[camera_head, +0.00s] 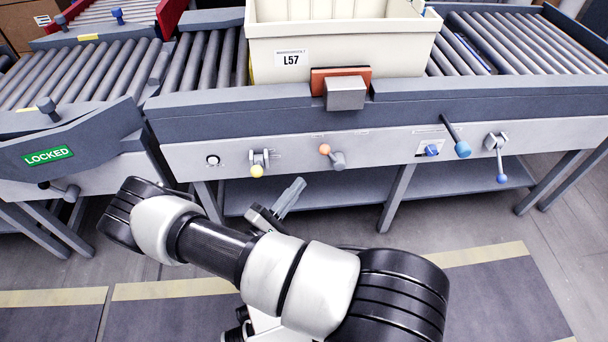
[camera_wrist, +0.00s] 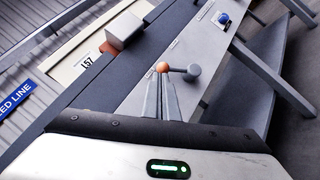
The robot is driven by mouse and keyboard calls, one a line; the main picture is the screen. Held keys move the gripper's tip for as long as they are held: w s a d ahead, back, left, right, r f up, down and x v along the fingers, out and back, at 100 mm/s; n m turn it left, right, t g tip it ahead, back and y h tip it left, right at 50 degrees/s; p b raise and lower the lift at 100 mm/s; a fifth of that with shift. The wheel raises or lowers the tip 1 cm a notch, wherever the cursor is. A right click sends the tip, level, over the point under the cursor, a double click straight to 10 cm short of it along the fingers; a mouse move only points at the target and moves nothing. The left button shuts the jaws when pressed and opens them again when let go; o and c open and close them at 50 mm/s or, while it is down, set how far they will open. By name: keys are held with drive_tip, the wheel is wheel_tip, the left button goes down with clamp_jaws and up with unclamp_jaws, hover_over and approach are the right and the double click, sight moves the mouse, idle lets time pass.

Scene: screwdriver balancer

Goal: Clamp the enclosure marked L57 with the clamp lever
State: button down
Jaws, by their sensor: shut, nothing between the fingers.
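The cream enclosure marked L57 (camera_head: 340,38) stands on the conveyor rollers; its label also shows in the wrist view (camera_wrist: 87,63). A grey clamp block with an orange pad (camera_head: 345,92) sits at the rail in front of it. I cannot tell whether the pad presses on the enclosure. On the panel below is a short grey lever with an orange ball (camera_head: 325,149), its ball pointing up-left from the pivot. My gripper (camera_head: 299,183) is shut and empty, below and left of this lever. In the wrist view its fingertips (camera_wrist: 161,78) appear just below the orange ball (camera_wrist: 162,67); contact is unclear.
A gate reading LOCKED (camera_head: 48,156) stands left. Open floor lies in front.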

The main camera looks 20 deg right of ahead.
wheel_tip(320, 180, down, 6)
drive_tip(key=a+n+t+y+b, duration=0.1)
drive_tip(key=a+n+t+y, duration=0.1)
drive_tip(key=n+t, duration=0.1)
drive_tip(key=shift+n+t+y, duration=0.3)
drive_tip(key=shift+t, duration=0.5)
drive_tip(key=shift+r, duration=0.1)
drive_tip(key=p, duration=0.3)
approach(332, 155)
drive_tip(key=w+r, duration=0.3)
drive_tip(key=w, duration=0.3)
drive_tip(key=shift+s+d+f, duration=0.1)
drive_tip(key=shift+s, duration=0.15)
